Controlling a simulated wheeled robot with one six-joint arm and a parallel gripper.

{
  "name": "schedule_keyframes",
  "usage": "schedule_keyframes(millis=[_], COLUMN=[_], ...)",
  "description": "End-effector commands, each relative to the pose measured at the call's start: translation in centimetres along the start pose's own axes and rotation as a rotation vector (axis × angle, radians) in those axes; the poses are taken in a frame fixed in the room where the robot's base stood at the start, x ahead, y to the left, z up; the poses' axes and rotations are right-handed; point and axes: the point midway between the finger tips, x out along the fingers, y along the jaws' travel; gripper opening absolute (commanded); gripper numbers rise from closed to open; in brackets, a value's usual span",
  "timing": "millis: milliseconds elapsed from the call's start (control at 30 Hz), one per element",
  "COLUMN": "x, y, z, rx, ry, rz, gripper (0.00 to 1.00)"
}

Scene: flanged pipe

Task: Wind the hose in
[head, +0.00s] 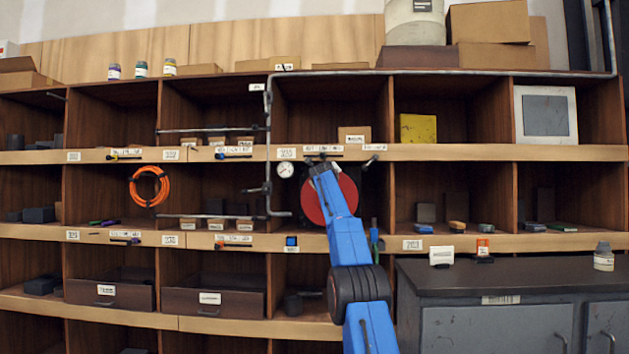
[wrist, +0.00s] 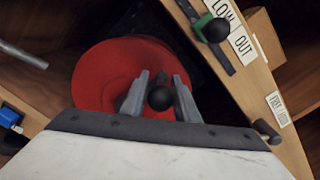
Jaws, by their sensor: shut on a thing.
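A red round reel (head: 330,200) sits in the middle shelf compartment, partly hidden behind my blue arm. In the wrist view the red reel (wrist: 105,75) fills the centre left, with a dark round crank knob (wrist: 160,98) in front of it. My gripper (wrist: 159,95) is shut on this knob, one grey finger on each side. In the head view my gripper (head: 322,168) is at the upper part of the reel, and the knob is hidden. No hose can be clearly made out on the reel. A coiled orange hose or cable (head: 149,187) hangs in a compartment to the left.
A grey pipe (head: 268,140) runs down left of the reel, with a round gauge (head: 285,170) beside it. A dark cabinet (head: 500,275) stands at lower right.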

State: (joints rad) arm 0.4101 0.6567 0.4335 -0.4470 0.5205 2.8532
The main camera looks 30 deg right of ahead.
Motion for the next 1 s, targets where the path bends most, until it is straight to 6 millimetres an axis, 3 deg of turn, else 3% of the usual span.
schedule_keyframes(millis=[200, 667, 700, 733, 1000], x=[0.63, 0.81, 0.82, 0.83, 0.75], y=[-1.03, -1.04, -1.03, -1.01, -0.93], z=[-1.07, -1.35, -1.38, -1.37, -1.08], rx=[0.045, 0.054, 0.054, 0.054, 0.056], ry=[0.009, 0.013, 0.013, 0.013, 0.007], rz=[-0.002, 0.0, 0.0, 0.0, 0.001], gripper=[0.0, 0.0, 0.35, 0.41, 0.41])
